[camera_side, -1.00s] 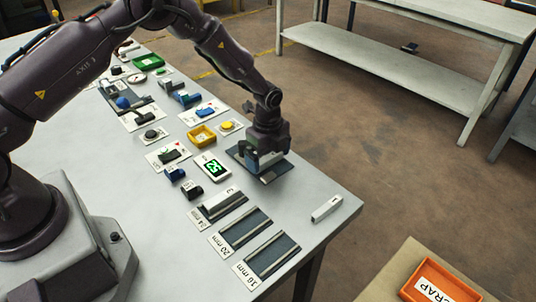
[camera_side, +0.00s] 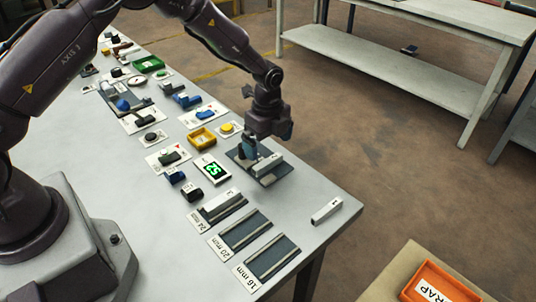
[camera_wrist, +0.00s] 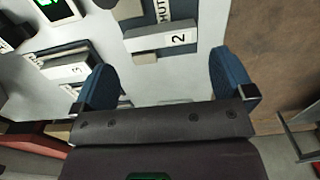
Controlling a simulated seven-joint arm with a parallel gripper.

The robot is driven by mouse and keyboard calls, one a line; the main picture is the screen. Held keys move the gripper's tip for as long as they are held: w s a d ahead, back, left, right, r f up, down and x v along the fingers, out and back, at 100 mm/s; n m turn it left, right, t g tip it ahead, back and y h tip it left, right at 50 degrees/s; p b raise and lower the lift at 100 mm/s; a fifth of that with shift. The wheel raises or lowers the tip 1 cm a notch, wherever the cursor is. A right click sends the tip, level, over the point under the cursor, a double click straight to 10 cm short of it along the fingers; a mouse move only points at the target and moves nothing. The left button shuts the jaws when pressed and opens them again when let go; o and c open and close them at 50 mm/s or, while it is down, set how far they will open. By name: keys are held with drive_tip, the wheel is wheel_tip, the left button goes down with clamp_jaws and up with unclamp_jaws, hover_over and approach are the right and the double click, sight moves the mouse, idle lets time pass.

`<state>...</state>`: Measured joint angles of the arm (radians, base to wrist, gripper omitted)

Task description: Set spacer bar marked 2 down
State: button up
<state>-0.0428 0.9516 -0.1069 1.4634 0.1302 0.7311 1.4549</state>
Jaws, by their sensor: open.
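The spacer bar marked 2 (camera_wrist: 165,42) is a pale grey bar with a white end label. In the side view the bar (camera_side: 267,166) lies on a dark plate (camera_side: 275,180) near the table's far edge. My gripper (camera_side: 272,140) is above the plate, apart from the bar. In the wrist view the blue fingers of my gripper (camera_wrist: 162,65) are spread wide, with the bar beyond them and nothing between them. The bar's underside is hidden, so I cannot tell exactly how it sits on the plate.
Another bar sits in the 24 mm slot (camera_side: 224,214). The 20 mm slot (camera_side: 244,231) and 16 mm slot (camera_side: 272,258) are empty. A loose bar (camera_side: 326,211) lies near the right edge. A green-digit display (camera_side: 211,170) and yellow tray (camera_side: 202,138) are nearby.

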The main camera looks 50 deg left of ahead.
wheel_tip(320, 180, up, 7)
wheel_tip(320, 180, up, 10)
drive_tip(key=n+t, duration=0.1)
drive_tip(key=n, duration=0.3)
hover_over(268, 160)
drive_tip(key=s, duration=0.4)
drive_tip(key=s+r+n+t, duration=0.2)
drive_tip(key=s+r+n, duration=0.3)
drive_tip(key=s+r, duration=0.4)
drive_tip(key=s+a+r+n+t, duration=0.1)
drive_tip(key=s+r+n+t, duration=0.1)
drive_tip(key=s+n, duration=0.7)
drive_tip(key=s, duration=0.6)
drive_tip(key=shift+s+a+r+t, duration=0.15)
drive_tip(key=shift+s+r+t, duration=0.05)
drive_tip(key=shift+s+t, duration=0.1)
